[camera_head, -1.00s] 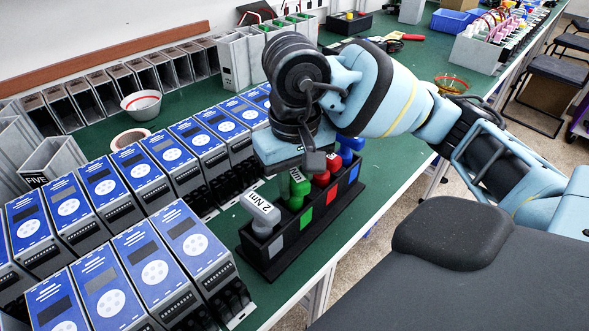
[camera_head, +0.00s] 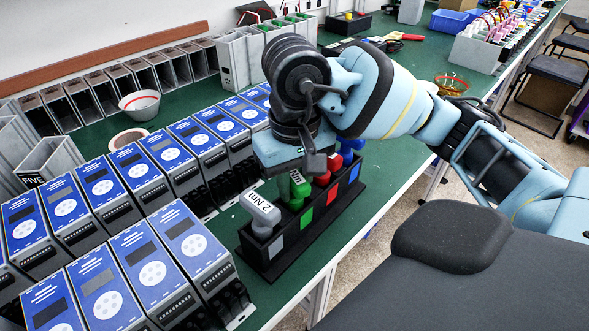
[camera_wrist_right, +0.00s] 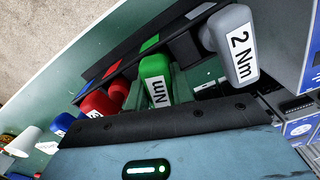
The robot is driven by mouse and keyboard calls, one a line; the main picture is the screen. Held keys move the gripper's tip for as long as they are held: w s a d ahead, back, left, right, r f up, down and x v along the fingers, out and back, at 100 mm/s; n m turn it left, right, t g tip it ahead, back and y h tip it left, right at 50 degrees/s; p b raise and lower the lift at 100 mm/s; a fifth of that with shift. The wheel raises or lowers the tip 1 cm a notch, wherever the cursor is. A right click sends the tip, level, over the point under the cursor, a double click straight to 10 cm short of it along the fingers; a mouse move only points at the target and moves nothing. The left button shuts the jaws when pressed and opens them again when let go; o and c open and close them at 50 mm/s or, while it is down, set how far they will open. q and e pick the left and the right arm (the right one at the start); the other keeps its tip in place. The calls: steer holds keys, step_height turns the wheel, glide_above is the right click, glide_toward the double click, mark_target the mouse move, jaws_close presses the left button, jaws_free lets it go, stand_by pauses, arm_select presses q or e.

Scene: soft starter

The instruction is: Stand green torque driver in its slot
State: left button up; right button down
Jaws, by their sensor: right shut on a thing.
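The green torque driver (camera_head: 299,189) is at the green-marked compartment of the black rack (camera_head: 291,233), its labelled handle above the rim. It also shows in the right wrist view (camera_wrist_right: 155,78), just beyond the gripper's edge. My right gripper (camera_head: 302,172) is shut on the green driver from above. Its fingertips are hidden, and I cannot tell how deep the driver sits. My left gripper is not in view.
A grey "2 Nm" driver (camera_head: 262,214) stands at the rack's near end. Red (camera_head: 335,163) and blue (camera_head: 351,144) drivers are at its far end. Blue-faced units (camera_head: 195,236) fill the table to the left. The table's edge lies close on the right.

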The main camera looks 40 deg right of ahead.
steer(key=c, duration=1.1)
jaws_free()
steer(key=shift+r, duration=0.1)
step_height(320, 180, up, 6)
steer(key=shift+r+p, duration=0.15)
steer(key=shift+p, duration=0.55)
steer(key=shift+r, duration=0.7)
steer(key=shift+s+f, duration=0.1)
